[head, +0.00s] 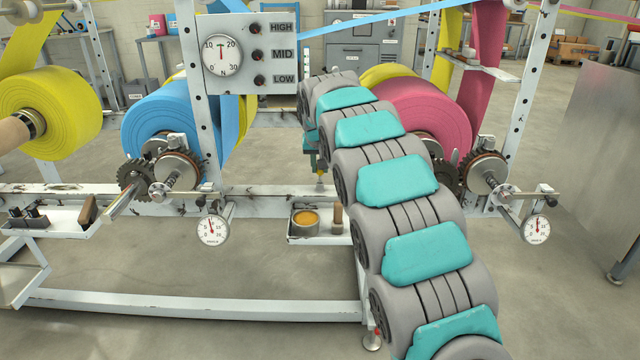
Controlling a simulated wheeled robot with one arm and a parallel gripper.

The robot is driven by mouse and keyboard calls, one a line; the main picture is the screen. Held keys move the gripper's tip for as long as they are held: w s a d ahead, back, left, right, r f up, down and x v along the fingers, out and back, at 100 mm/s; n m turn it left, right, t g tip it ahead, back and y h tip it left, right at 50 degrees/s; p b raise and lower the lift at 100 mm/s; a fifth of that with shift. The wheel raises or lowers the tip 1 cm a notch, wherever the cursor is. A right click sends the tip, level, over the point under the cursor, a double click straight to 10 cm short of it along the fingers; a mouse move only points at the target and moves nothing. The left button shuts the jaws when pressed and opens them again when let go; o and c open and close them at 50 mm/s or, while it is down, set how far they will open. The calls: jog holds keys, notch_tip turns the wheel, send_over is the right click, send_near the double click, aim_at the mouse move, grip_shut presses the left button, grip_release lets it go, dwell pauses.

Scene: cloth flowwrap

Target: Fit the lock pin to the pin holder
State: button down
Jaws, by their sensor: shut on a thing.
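My gripper (318,168) hangs at the far end of my arm, over the frame's lower rail, and is largely hidden behind the arm. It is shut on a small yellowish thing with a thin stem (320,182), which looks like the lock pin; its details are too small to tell. I cannot make out for sure which part is the pin holder. Shaft and gear fittings stand at the blue roll (172,178) and at the pink roll (484,172).
A tray with an orange-filled tin (305,220) and a wooden-handled tool (337,218) sits below my gripper. Dial gauges (213,230) (536,229) hang left and right. A control panel (240,54) stands upper left of my arm. A yellow roll (65,110) is at far left.

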jog(key=shift+f+b, duration=0.5)
jog(key=shift+f, duration=0.95)
dwell(0.6)
jog(key=c, duration=0.7)
grip_release()
jog(key=shift+o, duration=0.2)
jog(key=shift+s+r, duration=0.25)
jog(key=shift+r, duration=0.3)
jog(key=s+v, duration=0.1)
jog(key=v, duration=0.6)
jog(key=s+d+f+g, duration=0.1)
jog(key=s+d+g, duration=0.1)
jog(key=s+d, duration=0.5)
jog(key=s+d+f+g, duration=0.1)
jog(key=s+d+f, duration=0.15)
jog(key=s, duration=0.85)
jog(key=s+d+f+g, duration=0.1)
jog(key=s+f, duration=0.2)
jog(key=s, duration=0.9)
jog(key=s+d+f+g, duration=0.2)
jog(key=s+f, duration=0.1)
jog(key=s, duration=0.9)
jog(key=s+d+f+g, duration=0.1)
jog(key=s+f, duration=0.3)
jog(key=s, duration=0.8)
jog(key=shift+d+g, duration=0.15)
jog(key=shift+g, duration=0.25)
